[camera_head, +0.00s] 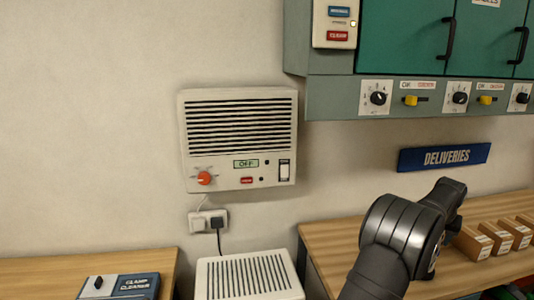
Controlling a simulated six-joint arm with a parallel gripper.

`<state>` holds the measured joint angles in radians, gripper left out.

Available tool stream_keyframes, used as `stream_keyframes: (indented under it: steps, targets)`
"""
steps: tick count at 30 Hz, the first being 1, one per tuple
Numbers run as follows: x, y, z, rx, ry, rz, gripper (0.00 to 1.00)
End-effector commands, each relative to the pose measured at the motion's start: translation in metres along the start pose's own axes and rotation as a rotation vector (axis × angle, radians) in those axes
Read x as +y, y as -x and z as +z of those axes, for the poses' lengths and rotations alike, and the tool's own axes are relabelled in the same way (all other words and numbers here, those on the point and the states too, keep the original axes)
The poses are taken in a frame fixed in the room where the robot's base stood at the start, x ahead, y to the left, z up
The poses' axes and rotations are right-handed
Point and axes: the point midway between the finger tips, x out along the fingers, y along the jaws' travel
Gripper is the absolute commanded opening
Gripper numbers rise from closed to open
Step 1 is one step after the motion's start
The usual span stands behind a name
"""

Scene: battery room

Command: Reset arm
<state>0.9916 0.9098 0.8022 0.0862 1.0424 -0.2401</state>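My dark grey arm reaches up from the bottom edge at the lower right of the head view, in front of the right wooden bench (342,243). It bends at a thick joint, and its narrower far part stands just left of the small brown boxes (497,236). I cannot make out my gripper's fingers; they are not visible from this side. Nothing held by the arm can be seen.
A wall unit (240,135) with a red knob and a display hangs left of centre. A white vented box (248,277) stands below. Green cabinets (405,35) with knobs overhang the right bench, above a blue "DELIVERIES" sign (444,157). A clamp cleaner case (120,287) lies lower left.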

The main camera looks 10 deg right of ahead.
Motion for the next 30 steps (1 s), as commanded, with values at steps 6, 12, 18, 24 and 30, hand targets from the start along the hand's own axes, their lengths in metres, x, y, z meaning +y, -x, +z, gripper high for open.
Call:
stream_keyframes:
  steps: [6,12,18,24,30]
  targets:
    - [0.000,0.005,-0.011,0.007,0.000,0.001,0.57]
    - [0.017,0.037,-0.009,0.001,-0.004,0.003,0.57]
    - [0.042,0.065,0.004,0.002,-0.003,0.002,0.57]
    - [0.069,0.092,0.017,0.002,-0.004,0.003,0.57]
    - [0.086,0.114,0.028,-0.001,0.003,-0.002,0.57]
